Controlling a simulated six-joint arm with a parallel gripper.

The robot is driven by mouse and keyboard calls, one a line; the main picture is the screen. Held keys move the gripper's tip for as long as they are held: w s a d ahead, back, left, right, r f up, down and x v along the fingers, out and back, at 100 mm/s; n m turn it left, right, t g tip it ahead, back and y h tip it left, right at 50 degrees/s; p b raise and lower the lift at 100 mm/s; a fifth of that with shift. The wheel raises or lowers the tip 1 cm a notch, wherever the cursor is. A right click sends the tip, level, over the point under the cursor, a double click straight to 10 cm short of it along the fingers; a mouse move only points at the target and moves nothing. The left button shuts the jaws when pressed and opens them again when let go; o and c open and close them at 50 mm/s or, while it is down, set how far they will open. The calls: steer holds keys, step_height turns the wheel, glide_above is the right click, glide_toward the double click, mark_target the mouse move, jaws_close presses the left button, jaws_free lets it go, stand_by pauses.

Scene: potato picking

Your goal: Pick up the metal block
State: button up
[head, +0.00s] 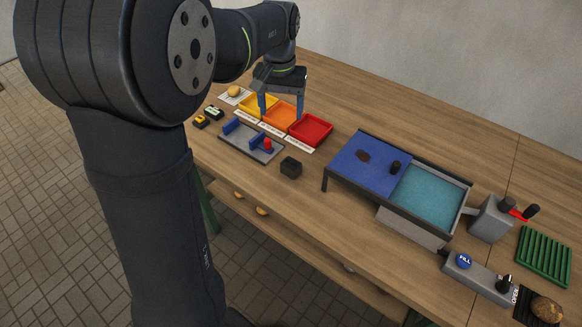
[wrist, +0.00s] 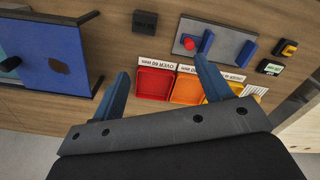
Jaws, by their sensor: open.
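The metal block appears to be the dark, nearly black cube (head: 291,168) on the wooden table, between the grey fixture and the blue-topped basin. In the wrist view the dark block (wrist: 145,21) is near the top, left of centre, beyond the fingertips. My gripper (head: 280,112) is open and empty, with blue fingers spread above the coloured trays. In the wrist view my gripper (wrist: 160,66) has its fingers wide apart, and the block is clear of both.
Yellow (head: 258,104), orange (head: 279,115) and red (head: 311,129) trays stand behind the block. A grey fixture (head: 238,143) with blue uprights and a red knob is at its left. The water basin (head: 428,197) with a blue panel (head: 367,163) is at its right.

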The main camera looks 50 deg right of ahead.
steer(key=s+a+m, duration=0.1)
steer(key=s+m, duration=0.2)
steer(key=m, duration=0.2)
glide_above(291, 164)
steer(key=f, duration=1.2)
steer(key=shift+a+f, duration=0.3)
steer(key=shift+w+d+f, duration=0.1)
steer(key=shift+d+f, duration=0.1)
steer(key=shift+f, duration=1.25)
steer(key=shift+d+f, duration=0.15)
steer(key=shift+f, duration=1.3)
steer(key=shift+c, duration=0.4)
steer(key=c, duration=1.1)
